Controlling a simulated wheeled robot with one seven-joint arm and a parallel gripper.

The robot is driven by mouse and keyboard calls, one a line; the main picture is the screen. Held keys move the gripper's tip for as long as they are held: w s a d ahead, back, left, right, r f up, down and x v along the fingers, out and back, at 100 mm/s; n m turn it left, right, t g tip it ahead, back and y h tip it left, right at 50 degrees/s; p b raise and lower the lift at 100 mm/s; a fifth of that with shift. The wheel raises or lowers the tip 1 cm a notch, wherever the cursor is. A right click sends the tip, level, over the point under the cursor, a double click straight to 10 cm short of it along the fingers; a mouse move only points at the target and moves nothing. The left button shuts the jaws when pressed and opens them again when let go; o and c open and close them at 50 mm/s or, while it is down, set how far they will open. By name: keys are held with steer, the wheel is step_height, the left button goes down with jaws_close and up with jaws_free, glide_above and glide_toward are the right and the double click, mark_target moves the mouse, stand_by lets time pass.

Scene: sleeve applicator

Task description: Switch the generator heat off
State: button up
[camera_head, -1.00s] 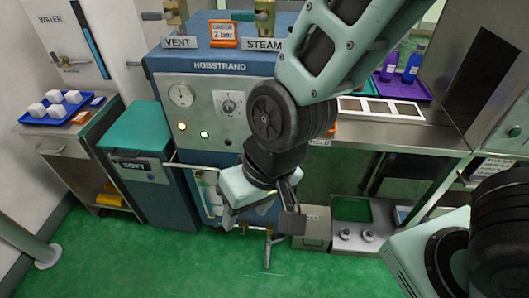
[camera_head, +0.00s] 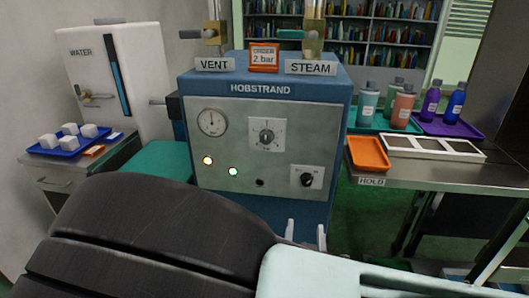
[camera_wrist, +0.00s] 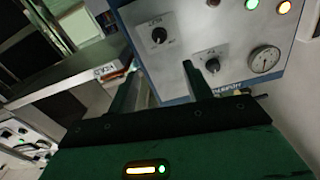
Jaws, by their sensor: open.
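The blue HOBSTRAND generator (camera_head: 262,88) stands ahead with its grey front panel. A black rotary switch (camera_head: 307,179) sits at the panel's lower right; its label is too small to read. It shows in the wrist view (camera_wrist: 158,36) just beyond and between the fingers. A second dial (camera_head: 266,134) is in the panel's middle, also in the wrist view (camera_wrist: 212,65), near one fingertip. An orange lamp (camera_head: 208,160) and a green lamp (camera_head: 233,171) are lit. My gripper (camera_head: 305,236) is open and empty, below the switch; its fingers (camera_wrist: 160,82) point at the panel, apart from the switch.
VENT (camera_head: 214,65) and STEAM (camera_head: 310,67) valves stand on top, with an orange order sign (camera_head: 264,57). Right is a bench with an orange tray (camera_head: 369,154) and bottles. Left is a blue tray (camera_head: 62,151) of white cubes. My arm fills the lower foreground.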

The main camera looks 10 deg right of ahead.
mark_target(307, 183)
steer(key=p+x, duration=0.1)
steer(key=x, duration=1.5)
steer(key=shift+w+d, duration=0.1)
steer(key=shift+w, duration=0.2)
steer(key=c, duration=1)
